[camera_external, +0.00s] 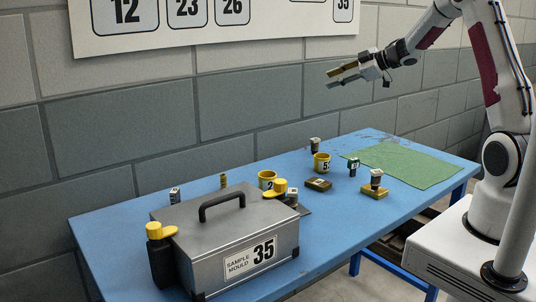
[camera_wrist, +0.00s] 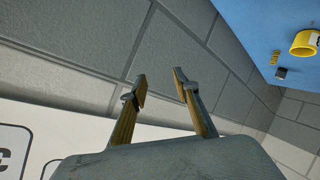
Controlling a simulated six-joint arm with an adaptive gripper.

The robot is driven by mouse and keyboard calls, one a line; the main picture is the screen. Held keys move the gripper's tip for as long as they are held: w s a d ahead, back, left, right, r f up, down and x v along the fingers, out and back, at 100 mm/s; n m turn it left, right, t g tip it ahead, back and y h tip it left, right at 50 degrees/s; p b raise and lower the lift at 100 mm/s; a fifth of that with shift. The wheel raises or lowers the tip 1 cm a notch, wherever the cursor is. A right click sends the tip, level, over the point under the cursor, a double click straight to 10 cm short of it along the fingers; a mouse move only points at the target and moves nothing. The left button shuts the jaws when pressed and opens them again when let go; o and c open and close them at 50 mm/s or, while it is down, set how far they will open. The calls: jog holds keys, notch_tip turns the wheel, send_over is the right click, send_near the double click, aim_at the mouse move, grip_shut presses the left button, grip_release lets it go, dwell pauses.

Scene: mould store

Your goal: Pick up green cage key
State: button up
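A small dark green block-like piece with a pale mark (camera_external: 353,167) stands on the blue table to the right of a yellow numbered cup; it looks like the green cage key, but it is too small to be sure. My gripper (camera_external: 331,77) is high above the back of the table, near the wall, and points left. In the wrist view its two fingers (camera_wrist: 160,79) are apart with nothing between them. I cannot make out the green piece in the wrist view.
Similar small pieces stand about: one at the back (camera_external: 314,146), one on a yellow block (camera_external: 376,180). Yellow cups (camera_external: 322,162) (camera_wrist: 304,43) and a large grey mould box (camera_external: 235,240) stand on the blue table (camera_external: 110,222). A green mat (camera_external: 410,165) lies bare at right.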

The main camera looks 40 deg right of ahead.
jog(key=s+f+n+g+y, duration=0.3)
jog(key=s+f+g+y, duration=0.15)
jog(key=f, duration=0.85)
jog(key=n+g+y, duration=0.1)
jog(key=g+y, duration=0.3)
jog(key=g, duration=0.1)
send_near(359, 161)
jog(key=w+a+f, duration=0.1)
jog(key=a, duration=0.1)
jog(key=w+a+f, duration=0.1)
jog(key=w, duration=0.1)
jog(key=shift+a, duration=0.35)
jog(key=shift+s+f, duration=0.3)
jog(key=shift+s, duration=0.25)
jog(key=shift+a, duration=0.1)
jog(key=shift+x, duration=1.15)
jog(key=shift+a, duration=0.1)
jog(key=shift+x, duration=2.55)
jog(key=shift+s+r, duration=0.1)
